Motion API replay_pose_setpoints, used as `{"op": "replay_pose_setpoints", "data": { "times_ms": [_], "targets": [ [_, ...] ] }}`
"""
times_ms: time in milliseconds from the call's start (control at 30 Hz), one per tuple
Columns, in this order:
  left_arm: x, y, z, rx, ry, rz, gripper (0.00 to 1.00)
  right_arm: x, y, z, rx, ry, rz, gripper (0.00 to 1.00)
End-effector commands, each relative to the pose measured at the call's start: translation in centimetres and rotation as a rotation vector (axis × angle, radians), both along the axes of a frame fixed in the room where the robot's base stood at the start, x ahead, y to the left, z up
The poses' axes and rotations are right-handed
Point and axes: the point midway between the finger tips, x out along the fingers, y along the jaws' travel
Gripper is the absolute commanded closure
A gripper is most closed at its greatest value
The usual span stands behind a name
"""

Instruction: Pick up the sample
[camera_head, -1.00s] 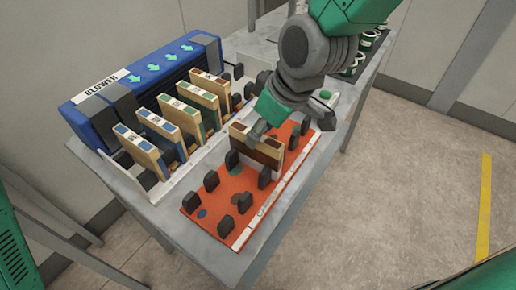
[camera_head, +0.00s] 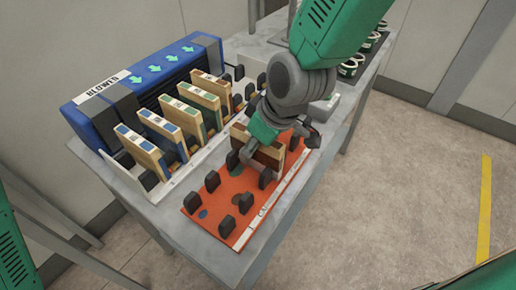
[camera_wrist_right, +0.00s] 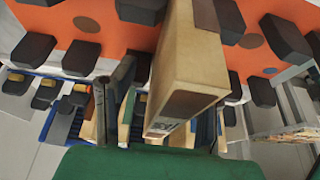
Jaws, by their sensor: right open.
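A wooden sample panel with a brown face (camera_head: 268,156) stands upright in the orange rack (camera_head: 228,232), between dark holders. My right gripper (camera_head: 281,146) is open at this panel, with its dark fingers spread near the panel's top; the hand hides part of the panel. In the right wrist view the panel (camera_wrist_right: 190,72) fills the middle as a pale wooden block with a small label. A dark finger (camera_wrist_right: 112,100) stands to its left there, apart from it. I cannot tell whether any finger touches it. My left gripper does not show.
Several wooden panels with coloured marks (camera_head: 183,118) stand in the white rack beside the blue blower (camera_head: 150,82). The grey table (camera_head: 160,215) carries both. Round white-and-green items (camera_head: 352,68) sit at the far end. Open floor lies to the right.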

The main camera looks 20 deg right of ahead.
Motion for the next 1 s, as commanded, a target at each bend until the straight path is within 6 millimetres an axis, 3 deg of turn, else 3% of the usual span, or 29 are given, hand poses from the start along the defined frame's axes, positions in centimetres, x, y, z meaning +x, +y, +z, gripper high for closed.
{"op": "replay_pose_setpoints", "data": {
  "times_ms": [400, 433, 533, 867, 1000],
  "targets": [
    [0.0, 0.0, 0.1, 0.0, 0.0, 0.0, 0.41, 0.0, 0.0, -0.2, 0.0, 0.0, -0.001, 0.59],
    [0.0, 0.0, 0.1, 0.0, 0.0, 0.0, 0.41, 0.0, -0.1, -0.3, 0.001, 0.001, -0.001, 0.66],
    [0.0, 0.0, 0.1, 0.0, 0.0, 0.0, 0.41, 0.0, -0.1, -0.3, 0.002, 0.0, -0.001, 1.0],
    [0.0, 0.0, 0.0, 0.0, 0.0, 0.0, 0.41, 0.0, 0.0, -0.2, 0.0, 0.0, 0.0, 1.0],
    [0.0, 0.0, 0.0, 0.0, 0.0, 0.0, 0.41, 0.1, 0.0, 1.1, 0.001, -0.003, 0.0, 1.0]
  ]
}}
